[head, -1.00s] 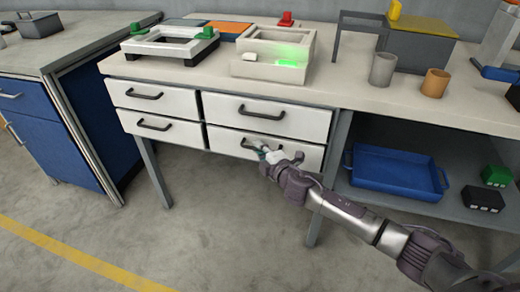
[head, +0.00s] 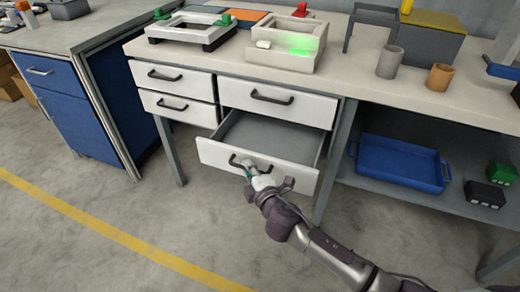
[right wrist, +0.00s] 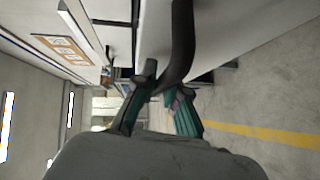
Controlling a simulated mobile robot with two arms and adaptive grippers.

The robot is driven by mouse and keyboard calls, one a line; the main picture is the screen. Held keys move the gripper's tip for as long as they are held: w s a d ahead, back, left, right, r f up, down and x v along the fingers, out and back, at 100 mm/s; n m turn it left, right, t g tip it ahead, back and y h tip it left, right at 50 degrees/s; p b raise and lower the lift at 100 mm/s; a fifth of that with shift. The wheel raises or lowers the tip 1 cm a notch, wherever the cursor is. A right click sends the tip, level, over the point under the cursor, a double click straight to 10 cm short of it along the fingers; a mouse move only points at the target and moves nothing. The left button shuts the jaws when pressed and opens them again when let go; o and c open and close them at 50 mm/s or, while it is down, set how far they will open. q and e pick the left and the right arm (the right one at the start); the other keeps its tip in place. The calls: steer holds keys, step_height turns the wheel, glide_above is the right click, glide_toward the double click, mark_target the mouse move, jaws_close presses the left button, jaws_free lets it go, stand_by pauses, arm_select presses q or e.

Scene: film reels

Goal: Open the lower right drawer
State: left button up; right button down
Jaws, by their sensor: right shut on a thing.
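The lower right drawer (head: 222,155) is pulled well out from the white drawer unit, and its grey inside looks empty. Its dark handle (head: 236,163) is on the white front. My right gripper (head: 250,168) is at this handle, shut on it. In the right wrist view the dark curved handle (right wrist: 182,50) passes between the teal-padded fingers of my right gripper (right wrist: 165,98). The upper right drawer (head: 312,112) and the two left drawers, upper (head: 195,85) and lower (head: 195,112), are closed. My left gripper does not show.
A blue tray (head: 400,182) sits on the low shelf at right, with green (head: 502,172) and black (head: 484,194) boxes beside it. A table leg (head: 333,165) stands close right of the open drawer. The floor in front is clear.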

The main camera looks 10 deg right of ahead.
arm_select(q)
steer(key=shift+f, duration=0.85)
arm_select(e)
steer(key=s+a, duration=0.5)
steer(key=s, duration=0.3)
steer(key=shift+s+a, duration=0.35)
steer(key=shift+a, duration=0.05)
steer(key=c, duration=1.5)
jaws_free()
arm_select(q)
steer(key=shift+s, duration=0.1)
arm_select(e)
steer(key=v, duration=1.2)
steer(key=shift+f, duration=0.1)
